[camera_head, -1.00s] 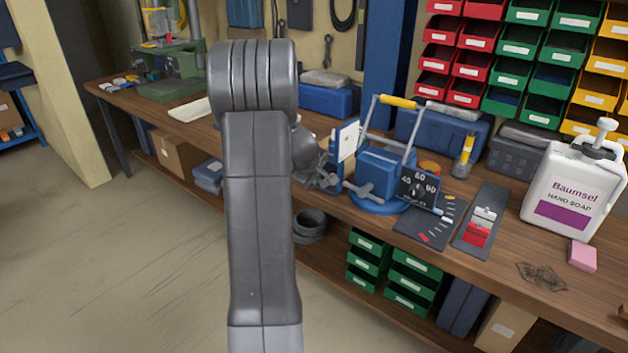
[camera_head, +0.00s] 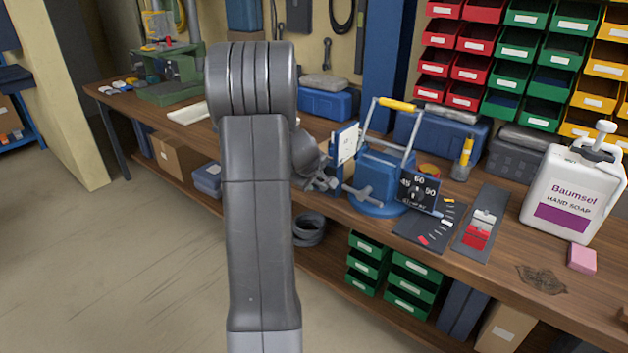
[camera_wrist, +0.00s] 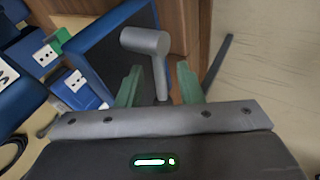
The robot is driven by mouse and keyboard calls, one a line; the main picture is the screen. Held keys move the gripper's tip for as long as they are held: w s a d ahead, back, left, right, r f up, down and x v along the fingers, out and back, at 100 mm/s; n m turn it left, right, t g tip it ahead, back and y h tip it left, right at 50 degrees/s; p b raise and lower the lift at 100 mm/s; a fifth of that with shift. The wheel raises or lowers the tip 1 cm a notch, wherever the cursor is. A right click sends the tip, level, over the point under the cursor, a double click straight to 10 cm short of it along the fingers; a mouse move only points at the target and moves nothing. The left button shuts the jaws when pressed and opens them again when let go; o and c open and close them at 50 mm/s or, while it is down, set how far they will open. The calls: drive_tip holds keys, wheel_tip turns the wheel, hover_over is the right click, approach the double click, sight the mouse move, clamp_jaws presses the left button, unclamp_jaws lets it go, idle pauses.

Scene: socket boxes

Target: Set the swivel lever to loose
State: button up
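The blue swivel device (camera_head: 376,176) stands on the bench on a round blue base, with a yellow-gripped handle. A grey T-shaped lever (camera_head: 358,192) sticks out low at its front left. A dark plate with white numbers (camera_head: 419,189) is at its right; its small lettering is hard to read. My gripper (camera_head: 320,182) is just left of the lever, partly hidden by my arm. In the wrist view, my gripper's green fingers (camera_wrist: 159,87) are apart. A grey lever with a cylindrical head (camera_wrist: 145,42) has its stem between them, with gaps visible on both sides.
A dark scale board (camera_head: 425,228) with coloured marks lies right of the device, beside a board with a red and white switch (camera_head: 481,229). A soap canister (camera_head: 572,190) and pink block (camera_head: 581,258) stand farther right. Blue cases (camera_head: 328,101) are behind.

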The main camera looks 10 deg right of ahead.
drive_tip(key=v, duration=1.3)
drive_tip(key=shift+s+r+p, duration=0.15)
drive_tip(key=shift+p, duration=0.25)
drive_tip(key=shift+a, duration=0.1)
